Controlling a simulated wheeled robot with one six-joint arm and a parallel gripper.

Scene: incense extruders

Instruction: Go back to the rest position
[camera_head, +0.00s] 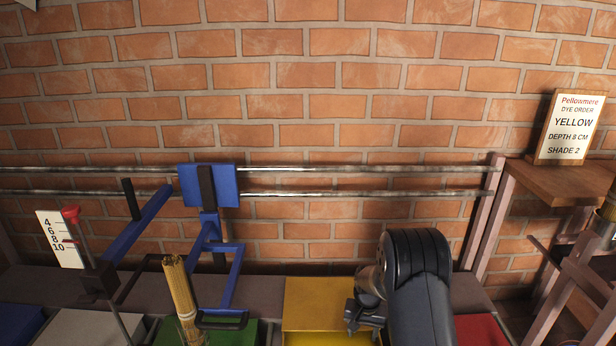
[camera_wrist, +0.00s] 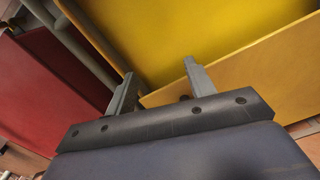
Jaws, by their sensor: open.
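My gripper (camera_head: 362,314) hangs at the yellow vat (camera_head: 318,300), with my dark arm beside it hiding part of the vat. In the wrist view my gripper (camera_wrist: 160,68) has its two grey fingers apart with nothing between them. The yellow wall of the vat (camera_wrist: 270,75) lies just beyond the fingers. Whether the fingers touch it I cannot tell.
A bundle of tan sticks (camera_head: 180,298) stands over the green vat (camera_head: 240,335), near the blue carriage (camera_head: 222,186) on two wall rails. A red vat (camera_head: 478,330) is right of my arm. A depth scale (camera_head: 59,240) stands left; an order sign (camera_head: 570,128) stands right.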

